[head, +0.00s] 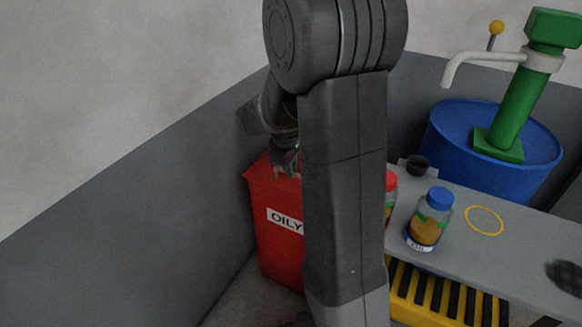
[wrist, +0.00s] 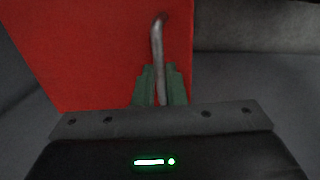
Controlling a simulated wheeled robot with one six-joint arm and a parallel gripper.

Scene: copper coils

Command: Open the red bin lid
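The red bin (head: 272,245), labelled "OILY", stands against the grey wall in the head view, its right side hidden behind my arm. Its red lid (head: 259,172) shows only in part and looks closed. In the wrist view the red lid (wrist: 90,50) fills the upper left, with a thin bent metal handle (wrist: 158,38) near its right edge. My gripper (wrist: 160,70) has its two green fingers close on either side of the handle, shut on it. In the head view my gripper (head: 285,162) is at the top of the bin, partly hidden.
Right of my arm, a grey bench (head: 480,255) holds an oil jar with a blue lid (head: 430,218) and a red-lidded jar (head: 391,190). A blue drum (head: 460,130) with a green pump (head: 515,100) stands behind. The grey wall (head: 130,220) is close on the left.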

